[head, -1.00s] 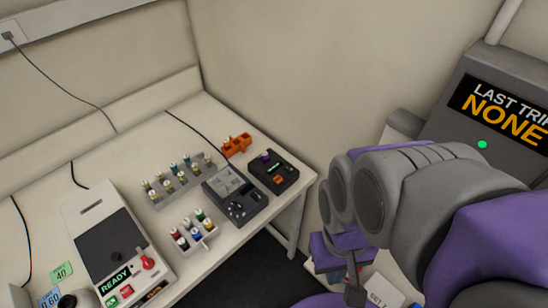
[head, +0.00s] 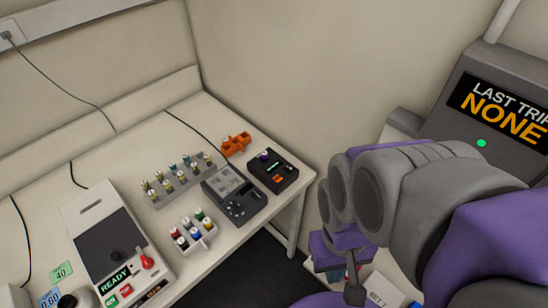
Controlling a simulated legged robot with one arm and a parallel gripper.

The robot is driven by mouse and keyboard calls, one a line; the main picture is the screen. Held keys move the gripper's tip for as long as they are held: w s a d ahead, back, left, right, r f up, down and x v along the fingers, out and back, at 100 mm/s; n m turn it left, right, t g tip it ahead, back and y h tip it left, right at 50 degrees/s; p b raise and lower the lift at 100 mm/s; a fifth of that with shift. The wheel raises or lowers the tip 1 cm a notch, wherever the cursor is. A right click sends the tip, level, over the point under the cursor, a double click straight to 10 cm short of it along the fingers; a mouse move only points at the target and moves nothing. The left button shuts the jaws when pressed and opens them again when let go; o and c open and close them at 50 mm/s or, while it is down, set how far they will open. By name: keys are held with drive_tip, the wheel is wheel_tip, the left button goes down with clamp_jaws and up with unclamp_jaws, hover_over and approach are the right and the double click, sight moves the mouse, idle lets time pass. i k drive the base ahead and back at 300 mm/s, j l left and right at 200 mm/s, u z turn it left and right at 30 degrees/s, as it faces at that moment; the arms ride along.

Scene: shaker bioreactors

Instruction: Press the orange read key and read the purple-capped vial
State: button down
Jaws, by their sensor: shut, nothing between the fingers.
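The purple-capped vial (head: 264,156) stands upright in the small black reader (head: 286,172) at the right end of the bench. The reader has a small lit green display. A tiny orange-red spot (head: 279,178) on its front face looks like the read key, but it is too small to be sure. My gripper (head: 354,286) is at the lower middle right, below my arm, well to the right of the reader and apart from it. It is shut and holds nothing; its fingertips are partly hidden.
A dark grey instrument (head: 232,194) stands left of the reader. An orange holder (head: 236,144) is behind it. A grey rack of vials (head: 160,194) and a white rack (head: 202,238) stand further left. A device marked READY (head: 92,212) is at the front left. A "LAST TRIP NONE" screen (head: 500,105) is at right.

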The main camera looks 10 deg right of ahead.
sight(277, 179)
drive_tip(key=z, duration=1.65)
drive_tip(key=k+j, duration=0.2)
drive_tip(key=k, duration=0.25)
drive_tip(key=k+j, duration=0.2)
drive_tip(key=k, duration=0.25)
